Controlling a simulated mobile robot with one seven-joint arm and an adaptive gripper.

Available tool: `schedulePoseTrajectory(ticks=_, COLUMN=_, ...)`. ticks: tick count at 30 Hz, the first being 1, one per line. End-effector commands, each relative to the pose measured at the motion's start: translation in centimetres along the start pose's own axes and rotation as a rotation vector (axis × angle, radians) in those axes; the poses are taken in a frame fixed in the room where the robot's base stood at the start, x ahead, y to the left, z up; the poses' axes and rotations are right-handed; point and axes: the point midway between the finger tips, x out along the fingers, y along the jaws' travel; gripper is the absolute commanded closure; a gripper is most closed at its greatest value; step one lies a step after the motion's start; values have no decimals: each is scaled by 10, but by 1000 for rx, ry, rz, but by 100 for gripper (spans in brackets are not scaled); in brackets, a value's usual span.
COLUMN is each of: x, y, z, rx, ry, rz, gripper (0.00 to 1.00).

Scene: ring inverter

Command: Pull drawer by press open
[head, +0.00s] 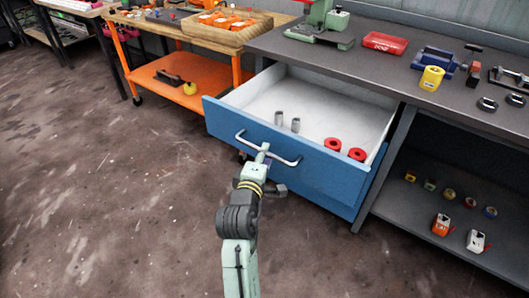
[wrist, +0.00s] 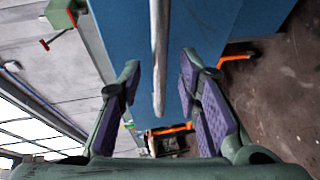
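The blue drawer (head: 300,165) under the grey workbench is pulled well out, and its white inside (head: 310,108) shows. It holds two small grey cylinders and two red rings. My gripper (head: 262,155) is at the silver bar handle (head: 283,160) on the drawer front. In the wrist view my gripper (wrist: 160,95) has its two purple-padded fingers spread wide, with the handle bar (wrist: 158,55) between them. Gaps show between the bar and both pads. A green press (head: 325,20) stands on the bench above the drawer.
The bench top (head: 385,68) carries a red tray (head: 384,43), a yellow roll (head: 431,78) and a blue vise. An orange-framed cart (head: 180,85) stands to the left. A lower shelf (head: 440,215) holds small items at right. The floor (head: 110,200) before the drawer is clear.

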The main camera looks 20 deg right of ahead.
Motion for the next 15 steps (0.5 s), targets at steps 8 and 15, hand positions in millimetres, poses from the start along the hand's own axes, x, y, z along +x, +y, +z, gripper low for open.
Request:
schedulePoseTrajectory(ticks=8, x=-43, y=0, z=-1, rx=0, ry=3, rz=-1, gripper=69)
schedulePoseTrajectory(ticks=15, x=-51, y=0, z=0, rx=0, ry=1, rz=1, gripper=69)
